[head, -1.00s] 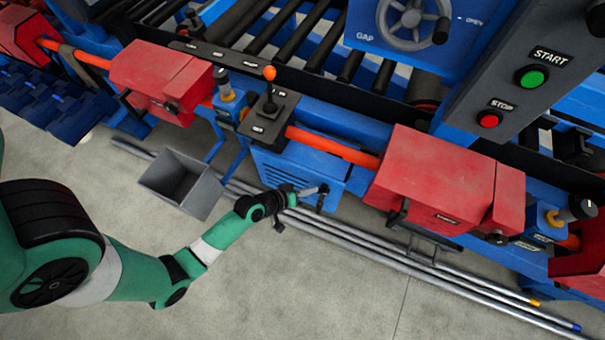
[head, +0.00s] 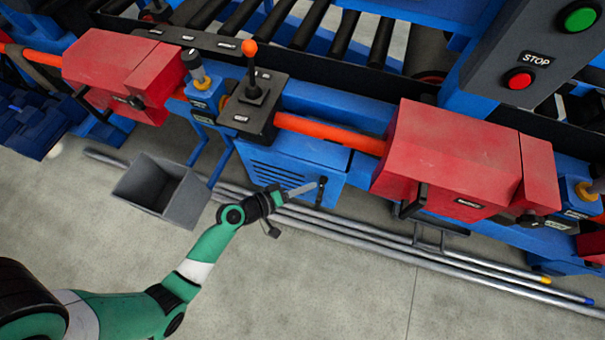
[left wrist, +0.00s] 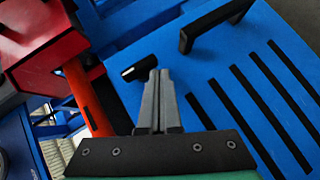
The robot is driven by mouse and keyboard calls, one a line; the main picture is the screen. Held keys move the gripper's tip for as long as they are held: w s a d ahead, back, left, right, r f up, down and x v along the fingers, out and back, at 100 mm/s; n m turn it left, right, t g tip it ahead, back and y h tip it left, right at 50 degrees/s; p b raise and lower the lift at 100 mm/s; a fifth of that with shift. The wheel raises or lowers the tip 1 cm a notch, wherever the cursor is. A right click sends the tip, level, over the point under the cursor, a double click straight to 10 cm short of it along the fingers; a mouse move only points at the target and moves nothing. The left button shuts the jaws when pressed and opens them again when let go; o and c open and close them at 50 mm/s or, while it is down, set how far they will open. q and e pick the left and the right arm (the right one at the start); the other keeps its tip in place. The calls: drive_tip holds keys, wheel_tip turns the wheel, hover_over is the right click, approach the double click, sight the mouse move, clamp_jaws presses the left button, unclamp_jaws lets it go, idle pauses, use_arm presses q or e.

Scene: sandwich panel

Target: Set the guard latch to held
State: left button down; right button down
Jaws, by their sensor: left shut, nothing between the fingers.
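My left gripper (head: 316,184) is shut and empty, pointing right in front of the blue slotted cabinet (head: 268,172). Its tips overlap a small black fitting (head: 321,193) there. In the left wrist view the shut fingers (left wrist: 160,75) end beside a black cylindrical knob (left wrist: 139,67); I cannot tell whether they touch. A black bracket handle (left wrist: 214,25) stands on the blue panel beyond. A red guard box (head: 445,155) with a black handle underneath (head: 411,204) is to the right. I cannot read which part is the guard latch. The right gripper is out of view.
An orange-knobbed lever (head: 250,70) stands on a black plate above the cabinet. A grey bin (head: 160,190) and long metal pipes (head: 370,246) are on the floor. A STOP button (head: 519,79) is at upper right.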

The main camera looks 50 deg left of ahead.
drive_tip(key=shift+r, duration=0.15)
use_arm(q)
drive_tip(key=shift+r+p, duration=0.75)
drive_tip(key=shift+r, duration=0.05)
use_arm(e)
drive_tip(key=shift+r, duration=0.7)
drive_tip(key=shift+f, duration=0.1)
